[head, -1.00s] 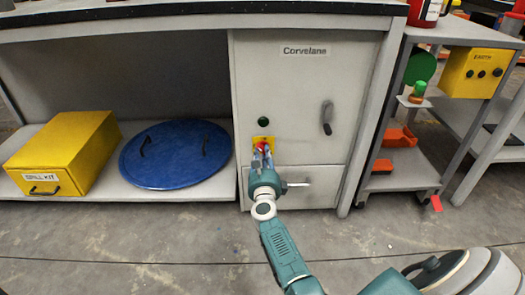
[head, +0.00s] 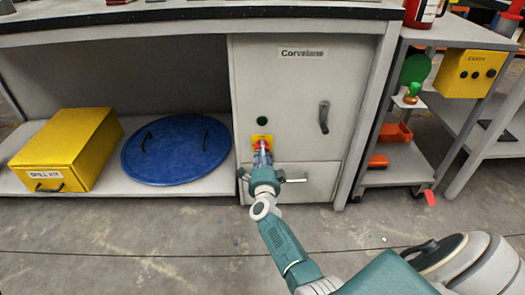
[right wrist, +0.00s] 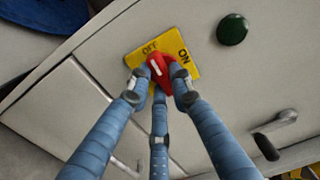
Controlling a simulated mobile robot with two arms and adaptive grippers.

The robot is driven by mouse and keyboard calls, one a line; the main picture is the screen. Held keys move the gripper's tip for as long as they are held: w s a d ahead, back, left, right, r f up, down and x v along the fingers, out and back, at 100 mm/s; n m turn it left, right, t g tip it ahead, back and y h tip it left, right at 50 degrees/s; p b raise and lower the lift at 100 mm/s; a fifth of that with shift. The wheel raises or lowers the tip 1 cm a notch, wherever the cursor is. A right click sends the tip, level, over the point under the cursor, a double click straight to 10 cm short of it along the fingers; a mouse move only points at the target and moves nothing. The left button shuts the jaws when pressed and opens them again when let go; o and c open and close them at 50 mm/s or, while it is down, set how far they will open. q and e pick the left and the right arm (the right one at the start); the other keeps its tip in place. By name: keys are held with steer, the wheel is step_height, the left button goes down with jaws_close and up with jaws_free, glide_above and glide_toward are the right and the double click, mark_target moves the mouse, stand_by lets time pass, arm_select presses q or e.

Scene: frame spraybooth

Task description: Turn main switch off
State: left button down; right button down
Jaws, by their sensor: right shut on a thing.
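The main switch is a red knob (right wrist: 160,70) with a white mark, on a yellow plate (right wrist: 137,58) lettered OFF and ON. In the right wrist view the white mark slants up and left, on the OFF side rather than toward ON. In the head view the yellow plate (head: 257,139) is on the front of a grey cabinet (head: 285,90) labelled Corvelane. My right gripper (head: 262,157) is at the knob, its blue fingers (right wrist: 160,88) closed around it. The fingers hide part of the knob. My left gripper is not in view.
A dark green round button (head: 262,120) is above the switch. A dark door handle (head: 323,117) is to the right and a drawer handle (head: 294,180) just below. A yellow spill kit box (head: 65,150) and a blue lid (head: 176,150) lie on the shelf at left.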

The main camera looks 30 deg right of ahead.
steer(key=shift+n, duration=0.3)
steer(key=c, duration=1.5)
jaws_free()
steer(key=shift+w, duration=0.1)
steer(key=shift+c, duration=0.2)
steer(key=v, duration=0.7)
steer(key=shift+s, duration=0.3)
steer(key=shift+a, duration=0.15)
